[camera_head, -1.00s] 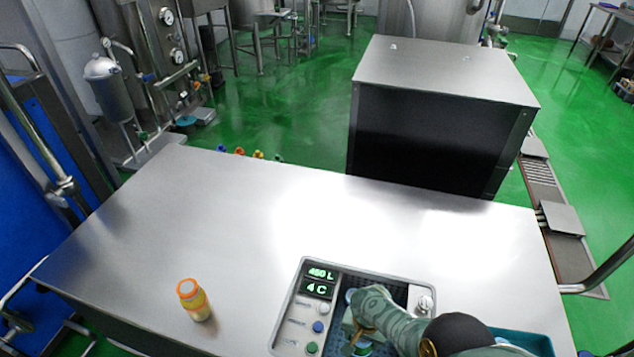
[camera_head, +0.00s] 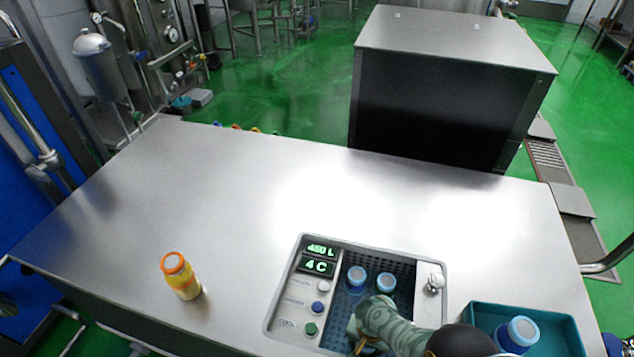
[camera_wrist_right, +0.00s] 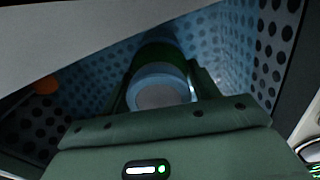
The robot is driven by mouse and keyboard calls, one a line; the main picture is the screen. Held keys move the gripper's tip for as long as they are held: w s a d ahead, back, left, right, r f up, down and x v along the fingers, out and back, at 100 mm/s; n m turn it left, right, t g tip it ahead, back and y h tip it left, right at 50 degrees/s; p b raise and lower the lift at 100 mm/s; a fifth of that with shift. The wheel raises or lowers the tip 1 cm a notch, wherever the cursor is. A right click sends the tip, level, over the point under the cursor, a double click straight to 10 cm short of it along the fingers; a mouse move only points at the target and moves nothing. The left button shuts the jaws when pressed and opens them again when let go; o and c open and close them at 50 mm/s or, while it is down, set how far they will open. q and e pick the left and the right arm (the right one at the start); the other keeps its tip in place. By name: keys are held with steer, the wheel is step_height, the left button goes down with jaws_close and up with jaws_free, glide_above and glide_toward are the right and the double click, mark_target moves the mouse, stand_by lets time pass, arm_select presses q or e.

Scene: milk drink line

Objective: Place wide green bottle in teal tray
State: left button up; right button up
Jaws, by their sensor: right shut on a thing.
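The wide green bottle (camera_wrist_right: 160,55) shows in the right wrist view, with a pale blue-grey cap (camera_wrist_right: 160,93). My right gripper (camera_wrist_right: 162,88) is shut on it, inside a perforated well. In the head view my right gripper (camera_head: 362,346) is at the lower edge, over the front of the well; the bottle is hidden there. The teal tray (camera_head: 482,309) lies to the right of the well, partly behind my right arm. A blue-capped bottle (camera_head: 521,333) is in the tray. My left gripper is not in view.
Two blue-capped bottles (camera_head: 356,277) (camera_head: 385,284) stand in the perforated well (camera_head: 405,264) beside the control panel (camera_head: 307,298). A yellow bottle with an orange cap (camera_head: 180,277) stands on the left of the steel table (camera_head: 230,220). The table's middle is clear.

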steer(key=a, duration=0.1)
steer(key=a+b, duration=0.1)
steer(key=shift+w+a+f, duration=0.15)
steer(key=shift+a, duration=0.15)
steer(key=w+d, duration=0.2)
steer(key=d, duration=0.1)
steer(key=shift+w+d+r+b, duration=0.15)
steer(key=shift+w+r+b, duration=0.05)
steer(key=shift+w+b, duration=0.15)
